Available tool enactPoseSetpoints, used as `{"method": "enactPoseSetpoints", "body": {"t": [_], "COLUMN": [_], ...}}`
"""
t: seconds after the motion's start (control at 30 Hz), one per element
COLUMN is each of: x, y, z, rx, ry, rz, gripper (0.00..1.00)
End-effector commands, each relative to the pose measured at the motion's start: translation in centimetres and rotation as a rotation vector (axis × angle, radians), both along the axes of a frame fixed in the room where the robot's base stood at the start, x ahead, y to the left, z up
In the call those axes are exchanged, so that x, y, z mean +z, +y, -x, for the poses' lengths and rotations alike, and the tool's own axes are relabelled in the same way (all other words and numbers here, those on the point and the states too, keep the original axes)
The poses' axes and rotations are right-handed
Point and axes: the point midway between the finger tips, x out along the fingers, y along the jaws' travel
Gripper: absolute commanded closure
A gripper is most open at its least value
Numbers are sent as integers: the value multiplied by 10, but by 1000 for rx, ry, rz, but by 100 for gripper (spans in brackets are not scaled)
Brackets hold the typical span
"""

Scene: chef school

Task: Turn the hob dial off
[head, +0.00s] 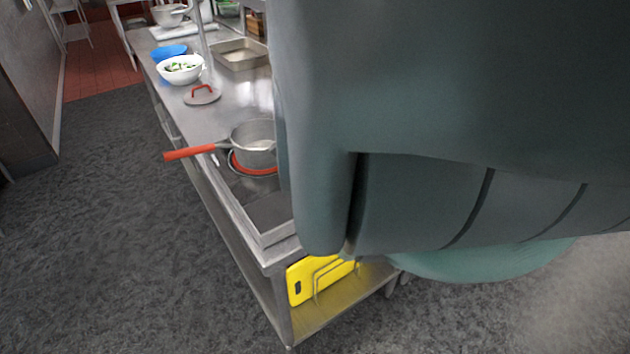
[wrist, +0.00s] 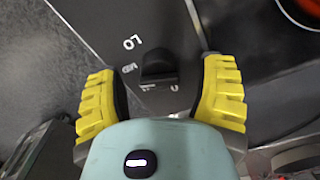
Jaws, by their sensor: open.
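The hob dial (wrist: 158,66) is a small black knob on a dark panel in the wrist view, with white "LO" lettering and small marks around it. My gripper (wrist: 162,74) has two yellow ribbed fingers, spread open, one on each side of the dial. A gap shows between the dial and each finger; I cannot tell how far the dial is in depth. The hob's red ring (wrist: 298,12) shows at the upper right corner. In the head view a saucepan (head: 254,146) with a red handle stands on the hob. The dial and gripper are hidden there behind my arm.
The steel counter (head: 235,98) also holds a red-handled lid (head: 202,95), a white bowl (head: 181,74) of greens, a blue plate (head: 168,51) and a metal tray (head: 241,54). The saucepan's handle (head: 190,152) juts past the counter edge. A yellow board (head: 311,281) stands below. Floor at left is clear.

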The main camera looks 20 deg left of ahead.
Motion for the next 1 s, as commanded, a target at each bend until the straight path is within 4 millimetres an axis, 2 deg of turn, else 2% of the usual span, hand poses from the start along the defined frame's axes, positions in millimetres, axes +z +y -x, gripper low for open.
{"method": "enactPoseSetpoints", "body": {"t": [0.47, 0.5, 1.0], "x": [-5, -5, -5], "y": [0, 0, 0], "z": [0, 0, 1], "rx": [-1, -1, 0], "ry": [0, 0, 0], "rz": [0, 0, 0], "gripper": [31, 28, 79]}}
